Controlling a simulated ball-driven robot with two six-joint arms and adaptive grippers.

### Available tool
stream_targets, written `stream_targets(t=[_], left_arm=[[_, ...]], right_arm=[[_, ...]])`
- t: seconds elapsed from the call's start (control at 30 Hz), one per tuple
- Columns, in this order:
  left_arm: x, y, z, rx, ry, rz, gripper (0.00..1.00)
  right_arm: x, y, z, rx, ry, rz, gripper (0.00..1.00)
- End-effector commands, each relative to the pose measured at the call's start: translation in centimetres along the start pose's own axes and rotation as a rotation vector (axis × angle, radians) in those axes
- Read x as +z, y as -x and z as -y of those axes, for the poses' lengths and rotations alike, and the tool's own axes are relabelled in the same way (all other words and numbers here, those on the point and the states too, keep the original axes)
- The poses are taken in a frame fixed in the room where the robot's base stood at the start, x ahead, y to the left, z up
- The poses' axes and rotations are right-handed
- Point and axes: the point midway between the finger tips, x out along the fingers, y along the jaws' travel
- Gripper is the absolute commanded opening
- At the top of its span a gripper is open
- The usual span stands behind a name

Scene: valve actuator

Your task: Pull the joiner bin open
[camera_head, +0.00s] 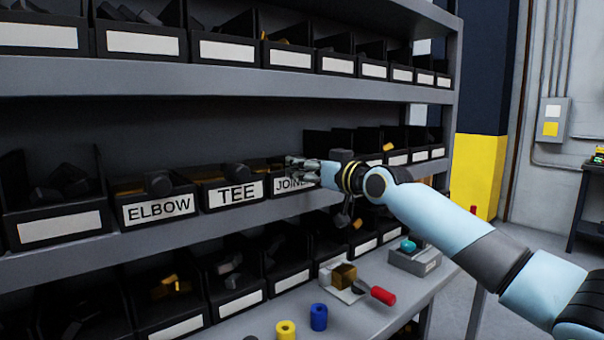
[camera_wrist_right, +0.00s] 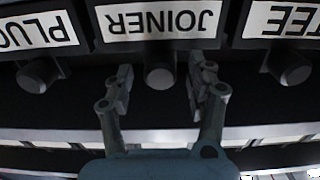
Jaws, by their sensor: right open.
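The joiner bin (camera_head: 290,185) stands on the middle shelf, right of the tee bin (camera_head: 237,193); my right gripper hides part of its label. In the right wrist view the joiner bin (camera_wrist_right: 160,20) shows upside down, with a round dark knob (camera_wrist_right: 160,77) below its label. My right gripper (camera_head: 292,169) is at the bin's front. In the wrist view my right gripper (camera_wrist_right: 161,75) is open, with one finger on each side of the knob. Contact with the knob cannot be told. My left gripper is not in view.
The elbow bin (camera_head: 157,205) is left of the tee bin. In the wrist view the plug bin (camera_wrist_right: 40,30) is beside the joiner bin. Below, a bench holds a red-handled valve (camera_head: 355,283), a blue cylinder (camera_head: 319,317) and a yellow cylinder (camera_head: 286,329).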

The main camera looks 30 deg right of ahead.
Motion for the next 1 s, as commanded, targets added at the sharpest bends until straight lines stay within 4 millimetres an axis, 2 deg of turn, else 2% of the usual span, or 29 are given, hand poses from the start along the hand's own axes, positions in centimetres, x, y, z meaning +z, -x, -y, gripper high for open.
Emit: stream_targets(t=[0.17, 0.47, 0.87, 1.0], left_arm=[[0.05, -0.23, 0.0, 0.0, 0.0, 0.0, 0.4], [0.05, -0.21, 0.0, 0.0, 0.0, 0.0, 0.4], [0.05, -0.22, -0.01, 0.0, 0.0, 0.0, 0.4], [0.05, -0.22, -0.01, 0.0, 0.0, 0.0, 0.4]], right_arm=[[-0.05, -1.39, 0.06, -0.001, 0.0, 0.0, 0.56], [-0.05, -1.55, 0.06, -0.001, 0.001, 0.001, 0.54], [-0.03, -1.52, 0.04, -0.001, 0.002, 0.001, 0.02], [-0.03, -1.52, 0.04, -0.001, 0.002, 0.001, 0.0]])
